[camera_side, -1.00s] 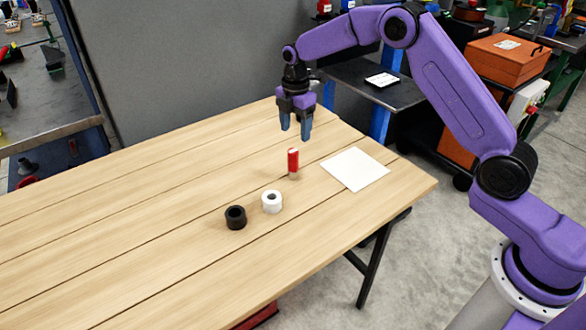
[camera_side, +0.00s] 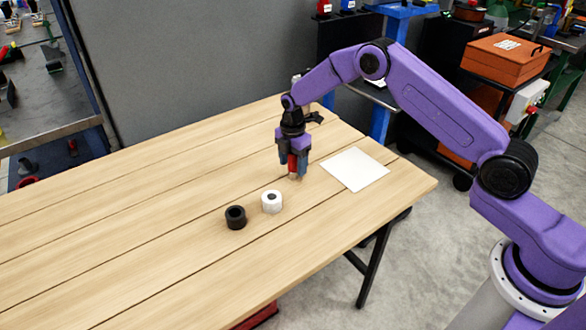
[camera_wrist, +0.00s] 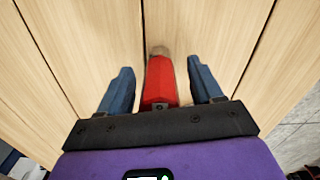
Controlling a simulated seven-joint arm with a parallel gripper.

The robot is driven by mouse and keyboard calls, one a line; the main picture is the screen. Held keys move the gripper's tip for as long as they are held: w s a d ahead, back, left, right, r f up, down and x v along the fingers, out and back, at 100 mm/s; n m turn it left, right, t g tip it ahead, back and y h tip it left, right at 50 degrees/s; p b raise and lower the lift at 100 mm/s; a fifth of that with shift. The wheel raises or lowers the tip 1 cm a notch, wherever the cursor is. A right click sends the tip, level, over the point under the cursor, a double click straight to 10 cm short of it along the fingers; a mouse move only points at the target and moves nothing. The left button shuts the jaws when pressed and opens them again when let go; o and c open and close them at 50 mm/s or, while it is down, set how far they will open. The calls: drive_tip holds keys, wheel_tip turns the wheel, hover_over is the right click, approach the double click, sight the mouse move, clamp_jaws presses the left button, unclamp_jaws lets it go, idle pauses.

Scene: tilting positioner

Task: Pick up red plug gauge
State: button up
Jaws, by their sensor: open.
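The red plug gauge (camera_side: 292,166) stands upright on the wooden table, mostly between the fingers of my gripper (camera_side: 292,173) in the side view. In the wrist view the red plug gauge (camera_wrist: 160,82) lies between the two blue fingers of my gripper (camera_wrist: 162,88), with a small gap on each side. The gripper is open, pointing down, with its fingertips low around the gauge. The upper end of the gauge is hidden by the gripper in the side view.
The table's left side is clear.

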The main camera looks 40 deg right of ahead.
drive_tip(key=shift+f, duration=0.15)
clamp_jaws()
